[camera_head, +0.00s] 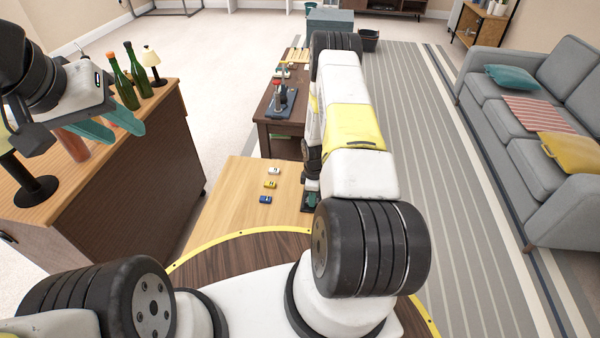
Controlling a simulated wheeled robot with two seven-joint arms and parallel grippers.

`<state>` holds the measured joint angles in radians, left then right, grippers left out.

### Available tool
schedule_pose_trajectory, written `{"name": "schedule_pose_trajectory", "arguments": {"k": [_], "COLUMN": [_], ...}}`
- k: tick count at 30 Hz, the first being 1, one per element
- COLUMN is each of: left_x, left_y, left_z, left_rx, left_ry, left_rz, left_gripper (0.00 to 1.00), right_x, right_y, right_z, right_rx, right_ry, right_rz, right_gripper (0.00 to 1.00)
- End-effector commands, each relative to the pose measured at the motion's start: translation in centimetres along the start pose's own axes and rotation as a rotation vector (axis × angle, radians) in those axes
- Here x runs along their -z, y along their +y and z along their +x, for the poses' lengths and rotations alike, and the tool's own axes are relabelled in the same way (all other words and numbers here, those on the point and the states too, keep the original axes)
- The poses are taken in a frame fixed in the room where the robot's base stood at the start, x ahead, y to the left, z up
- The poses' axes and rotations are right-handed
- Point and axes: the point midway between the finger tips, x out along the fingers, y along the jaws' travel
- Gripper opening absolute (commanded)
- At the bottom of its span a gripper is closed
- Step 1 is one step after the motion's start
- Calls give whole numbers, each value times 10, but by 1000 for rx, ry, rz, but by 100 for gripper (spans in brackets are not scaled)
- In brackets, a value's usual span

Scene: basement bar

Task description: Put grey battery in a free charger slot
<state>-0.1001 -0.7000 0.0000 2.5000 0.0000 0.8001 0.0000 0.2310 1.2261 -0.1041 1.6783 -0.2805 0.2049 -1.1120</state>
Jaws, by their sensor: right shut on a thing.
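My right gripper (312,199) shows only as a bit of teal fingertip, low over a small dark object on the light wooden table's right side. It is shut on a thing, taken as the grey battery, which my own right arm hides. The dark object (306,209) may be the charger; its slots cannot be made out. My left gripper (128,135) is open and empty, its two teal fingers apart over the bar cabinet. A white block (274,170), a yellow block (270,184) and a blue block (265,199) lie in a row on the table, left of the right gripper.
The light wooden table (230,205) has bare room left of the blocks. The bar cabinet (130,190) at left carries green bottles (122,82) and lamps. A dark table (264,128) with a red-and-blue device (281,97) stands beyond. A grey sofa (545,185) is at right.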

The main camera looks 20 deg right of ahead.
Motion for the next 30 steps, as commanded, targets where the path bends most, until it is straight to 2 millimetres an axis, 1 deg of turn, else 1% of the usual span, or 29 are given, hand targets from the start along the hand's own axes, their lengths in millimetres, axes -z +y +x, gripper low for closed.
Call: {"name": "schedule_pose_trajectory", "arguments": {"k": [13, 14, 15, 17, 18, 26, 29, 30], "left_x": [0, 0, 0, 0, 0, 0, 0, 0], "left_y": [0, 0, 0, 0, 0, 0, 0, 0], "left_z": [0, 0, 0, 0, 0, 0, 0, 0], "left_rx": [0, 0, 0, 0, 0, 0, 0, 0], "left_ry": [0, 0, 0, 0, 0, 0, 0, 0], "left_rz": [0, 0, 0, 0, 0, 0, 0, 0], "left_gripper": [36, 36, 36, 36, 36, 36, 36, 36], "right_x": [0, 0, 0, 0, 0, 0, 0, 0], "right_y": [0, 0, 0, 0, 0, 0, 1, 1], "right_z": [0, 0, 0, 0, 0, 0, -6, -11], "right_rx": [0, 0, 0, 0, 0, 0, -1, -3], "right_ry": [0, 0, 0, 0, 0, 0, 0, 1], "right_rz": [1, 1, 1, 1, 1, 1, 1, 1], "right_gripper": [0, 27, 35, 47, 49, 49, 49, 49]}}
